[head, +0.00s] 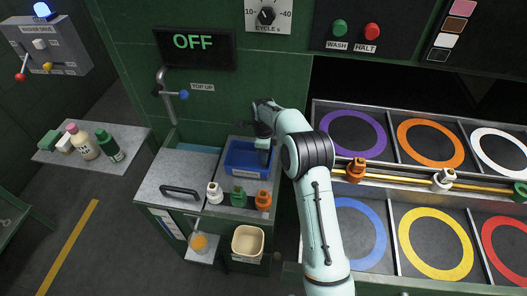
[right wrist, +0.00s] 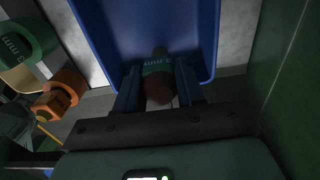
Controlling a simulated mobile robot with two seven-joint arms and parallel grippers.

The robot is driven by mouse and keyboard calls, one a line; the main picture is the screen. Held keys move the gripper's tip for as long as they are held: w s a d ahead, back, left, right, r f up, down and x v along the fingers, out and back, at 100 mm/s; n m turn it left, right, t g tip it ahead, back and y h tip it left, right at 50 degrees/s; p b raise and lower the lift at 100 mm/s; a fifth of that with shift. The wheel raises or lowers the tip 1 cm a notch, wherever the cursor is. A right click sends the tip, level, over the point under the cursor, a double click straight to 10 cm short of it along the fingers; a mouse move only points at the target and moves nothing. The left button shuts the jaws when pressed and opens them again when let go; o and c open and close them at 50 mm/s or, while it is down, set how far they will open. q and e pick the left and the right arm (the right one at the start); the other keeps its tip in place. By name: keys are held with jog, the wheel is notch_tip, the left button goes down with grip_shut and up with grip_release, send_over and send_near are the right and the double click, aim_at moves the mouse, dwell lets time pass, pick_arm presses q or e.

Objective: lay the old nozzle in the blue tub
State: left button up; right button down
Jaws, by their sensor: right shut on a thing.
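The blue tub (head: 236,155) stands on the grey counter in the head view; its inside also fills the upper middle of the right wrist view (right wrist: 145,25). My right gripper (head: 264,157) points down at the tub's right part. In the right wrist view the gripper (right wrist: 157,88) is shut on a nozzle (right wrist: 158,68) with a dark green band and a brownish end. The nozzle overlaps the tub's inside near one end; I cannot tell whether it touches the tub. The arm hides the nozzle in the head view. My left gripper is not in view.
White (head: 215,193), green (head: 238,197) and orange (head: 263,200) nozzles stand along the counter's front edge. A black handle (head: 180,190) lies left of them. A beige bin (head: 248,243) hangs below. A rail with nozzles (head: 400,180) runs across the ringed compartments at right.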

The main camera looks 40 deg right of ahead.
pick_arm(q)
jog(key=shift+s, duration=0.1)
pick_arm(e)
jog(key=shift+f, duration=0.25)
jog(key=shift+a, duration=0.1)
jog(key=c, duration=0.7)
grip_release()
jog(key=shift+r, duration=0.1)
